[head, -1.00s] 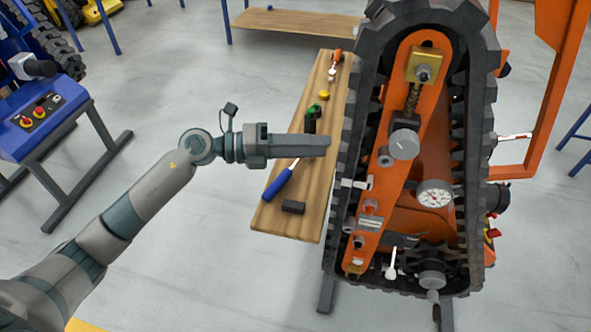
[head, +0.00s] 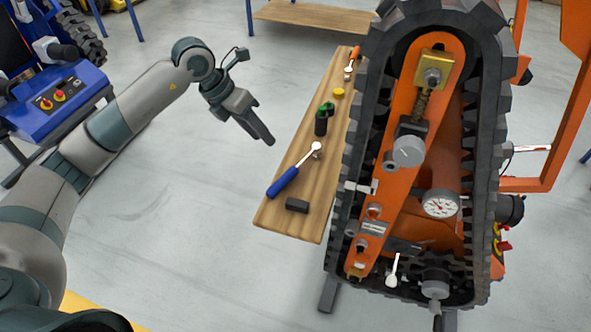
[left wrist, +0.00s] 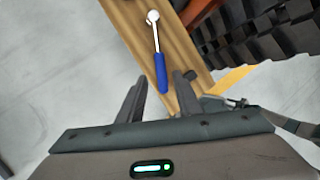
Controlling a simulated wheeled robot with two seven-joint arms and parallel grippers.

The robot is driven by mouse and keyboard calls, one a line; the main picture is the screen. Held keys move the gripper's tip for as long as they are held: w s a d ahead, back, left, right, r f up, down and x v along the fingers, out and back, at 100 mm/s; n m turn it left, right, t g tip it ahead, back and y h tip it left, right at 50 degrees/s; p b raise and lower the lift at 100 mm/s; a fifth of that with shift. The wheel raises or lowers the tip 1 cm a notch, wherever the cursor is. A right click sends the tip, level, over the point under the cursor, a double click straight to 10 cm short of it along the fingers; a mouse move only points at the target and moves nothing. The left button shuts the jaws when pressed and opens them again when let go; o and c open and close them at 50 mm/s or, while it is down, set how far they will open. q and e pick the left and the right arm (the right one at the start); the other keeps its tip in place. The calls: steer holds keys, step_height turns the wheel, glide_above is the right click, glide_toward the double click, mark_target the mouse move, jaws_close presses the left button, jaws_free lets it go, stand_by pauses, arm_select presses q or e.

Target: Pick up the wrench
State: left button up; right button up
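The wrench (head: 285,180) has a blue handle and a silver ratchet head. It lies on a narrow wooden bench (head: 290,217), its head pointing to the far right. In the left wrist view the wrench (left wrist: 160,62) lies ahead, its handle end appearing between the fingertips. My left gripper (head: 269,138) is open and empty, up and left of the wrench in the head view, apart from it. Both spread fingers show in the left wrist view (left wrist: 161,80). My right gripper is not in view.
A dark block (head: 297,205), a green-and-black item (head: 322,119), a yellow disc (head: 339,93) and an orange-handled tool (head: 353,58) share the bench. An orange tracked carrier (head: 405,190) stands close along its right side. Floor left of the bench is clear.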

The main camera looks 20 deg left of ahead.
mark_target(291, 170)
arm_select(q)
steer(key=shift+d+f, duration=0.1)
